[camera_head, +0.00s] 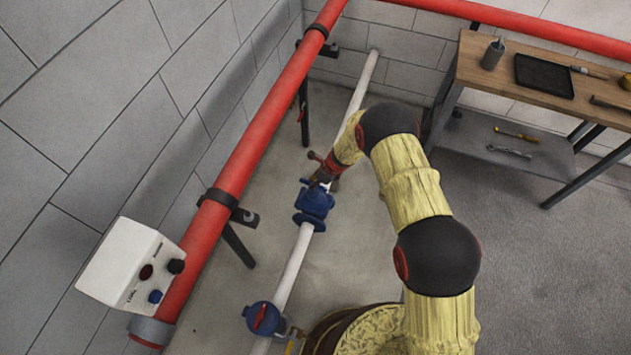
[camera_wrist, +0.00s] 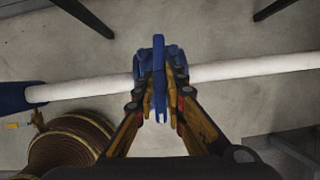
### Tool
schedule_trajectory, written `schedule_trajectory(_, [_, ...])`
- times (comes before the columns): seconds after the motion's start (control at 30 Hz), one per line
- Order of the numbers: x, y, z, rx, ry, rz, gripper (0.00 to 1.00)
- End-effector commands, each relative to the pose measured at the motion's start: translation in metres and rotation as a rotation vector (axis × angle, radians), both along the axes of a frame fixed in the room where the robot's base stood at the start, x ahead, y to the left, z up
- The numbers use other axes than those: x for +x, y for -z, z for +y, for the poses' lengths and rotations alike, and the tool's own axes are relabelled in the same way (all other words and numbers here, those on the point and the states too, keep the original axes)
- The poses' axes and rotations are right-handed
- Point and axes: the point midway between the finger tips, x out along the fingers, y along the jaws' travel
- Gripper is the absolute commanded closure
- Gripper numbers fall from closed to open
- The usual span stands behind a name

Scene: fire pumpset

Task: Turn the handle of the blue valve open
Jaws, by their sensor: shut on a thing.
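The blue valve (camera_head: 314,203) sits on the white pipe that runs along the floor. In the wrist view its blue handle (camera_wrist: 159,65) stands as a thin plate, upright in the picture and crossing the line of the pipe. My gripper (camera_wrist: 160,95) has a finger on each side of this plate and is shut on it. In the head view my gripper (camera_head: 322,175) is at the top of the valve, and the wrist and gripper hide the handle there.
The white pipe (camera_head: 293,265) carries a second blue fitting with a red centre (camera_head: 263,318). A thick red pipe (camera_head: 262,125) with a white control box (camera_head: 130,268) runs along the wall. A workbench (camera_head: 470,60) stands at the upper right. Grey floor (camera_head: 540,270) at right is clear.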

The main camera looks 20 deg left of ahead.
Motion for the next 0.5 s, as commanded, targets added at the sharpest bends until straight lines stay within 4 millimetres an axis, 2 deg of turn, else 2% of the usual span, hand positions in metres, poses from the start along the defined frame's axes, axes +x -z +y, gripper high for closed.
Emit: schedule_trajectory(0.5, [0.0031,0.0000,-0.0021,-0.003,-0.099,-0.005,1.00])
